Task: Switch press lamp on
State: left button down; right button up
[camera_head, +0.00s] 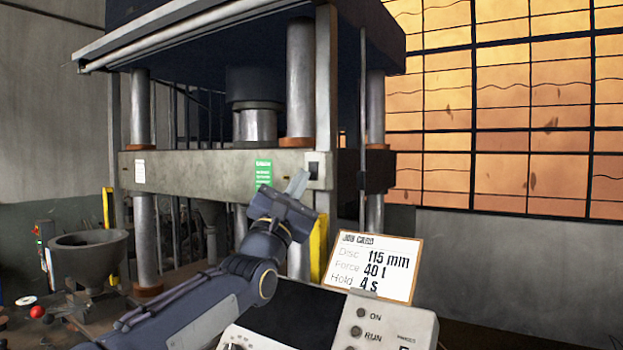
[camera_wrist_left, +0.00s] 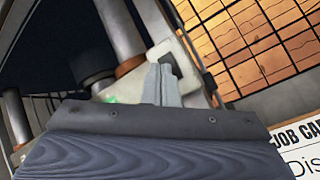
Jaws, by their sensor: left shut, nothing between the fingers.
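The press (camera_head: 215,172) stands ahead, with a pale crossbeam between its steel columns. A small dark switch (camera_head: 313,170) sits on a light plate at the beam's right end. A dark patch there shows behind the fingertips in the left wrist view (camera_wrist_left: 178,62). My left gripper (camera_head: 299,180) is shut and empty, its fingers pointing up just left of and below the switch. In the left wrist view the closed fingers (camera_wrist_left: 160,82) overlap the beam end; whether they touch the switch I cannot tell. I cannot make out a lit lamp. My right gripper is not in view.
A job card (camera_head: 373,266) reading 115 mm, 40 t, 4 s stands on the control console (camera_head: 300,322), below right of my gripper. A yellow post (camera_head: 318,250) rises behind the wrist. A grey bowl (camera_head: 88,250) stands at the left. Tall windows fill the right.

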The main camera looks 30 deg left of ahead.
pick_arm(q)
jog(key=shift+w, duration=0.2)
dwell(0.6)
jog(key=shift+w, duration=0.25)
jog(key=shift+w+d, duration=0.1)
jog(key=shift+w, duration=0.15)
dwell(0.7)
jog(key=shift+s+f+b, duration=0.1)
jog(key=shift+b, duration=0.25)
jog(key=shift+s+b, duration=0.45)
jog(key=shift+s, duration=0.2)
jog(key=shift+s+a+r+b, duration=0.15)
jog(key=shift+s+b, duration=0.3)
jog(key=shift+s, duration=0.35)
jog(key=shift+s+r+b, duration=0.15)
jog(key=shift+s+b, duration=0.25)
jog(key=shift+s, duration=0.45)
jog(key=shift+s+a+r+b, duration=0.15)
jog(key=shift+s+b, duration=0.3)
jog(key=shift+s, duration=0.35)
